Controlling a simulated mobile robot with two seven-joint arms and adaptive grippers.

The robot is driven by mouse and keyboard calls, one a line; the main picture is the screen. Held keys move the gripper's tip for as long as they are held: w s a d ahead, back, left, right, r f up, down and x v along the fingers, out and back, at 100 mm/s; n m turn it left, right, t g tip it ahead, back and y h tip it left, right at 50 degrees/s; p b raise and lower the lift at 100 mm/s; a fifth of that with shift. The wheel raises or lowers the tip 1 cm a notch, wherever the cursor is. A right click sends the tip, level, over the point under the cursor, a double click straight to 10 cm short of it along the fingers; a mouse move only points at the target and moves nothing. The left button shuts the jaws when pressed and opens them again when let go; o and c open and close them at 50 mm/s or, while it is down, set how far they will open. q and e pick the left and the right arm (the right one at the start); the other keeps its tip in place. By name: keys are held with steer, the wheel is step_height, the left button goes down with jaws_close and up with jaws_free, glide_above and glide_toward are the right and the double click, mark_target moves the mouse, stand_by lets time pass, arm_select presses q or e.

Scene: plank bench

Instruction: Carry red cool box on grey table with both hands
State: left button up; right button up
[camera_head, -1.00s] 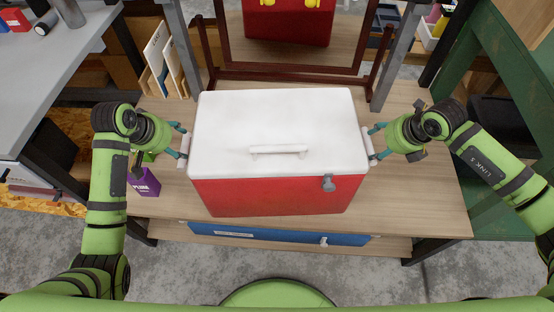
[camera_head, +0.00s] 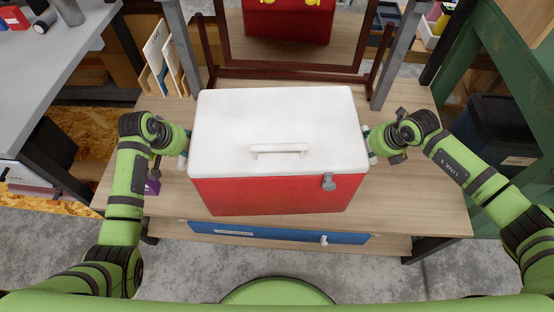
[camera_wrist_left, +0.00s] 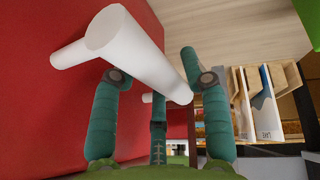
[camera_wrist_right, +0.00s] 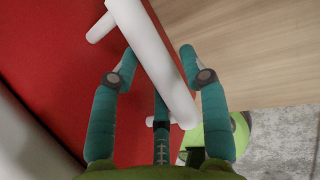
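The red cool box (camera_head: 275,195) with a white lid stands on the wooden plank bench (camera_head: 420,205) in the head view. My left gripper (camera_head: 185,150) is at its left side and my right gripper (camera_head: 369,142) at its right side. In the left wrist view the open fingers (camera_wrist_left: 152,65) stand either side of a white side handle (camera_wrist_left: 130,45). In the right wrist view the open fingers (camera_wrist_right: 157,65) straddle the other white handle (camera_wrist_right: 155,55); I see no clear grip on either. The grey table (camera_head: 50,70) is at the upper left.
A dark brown frame (camera_head: 290,75) stands behind the box, with a red object with yellow parts inside it. A purple item (camera_head: 152,187) is partly hidden by my left gripper. Upright boards (camera_head: 165,60) stand at the back left. A green structure (camera_head: 455,60) is at right.

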arm_select(q)
jaws_close()
arm_select(e)
jaws_close()
arm_select(q)
steer(key=shift+w+r, duration=0.2)
steer(key=shift+r, duration=0.05)
arm_select(e)
steer(key=shift+w+r, duration=0.2)
steer(key=shift+r, duration=0.05)
arm_select(q)
steer(key=shift+r, duration=0.1)
arm_select(e)
steer(key=shift+r, duration=0.1)
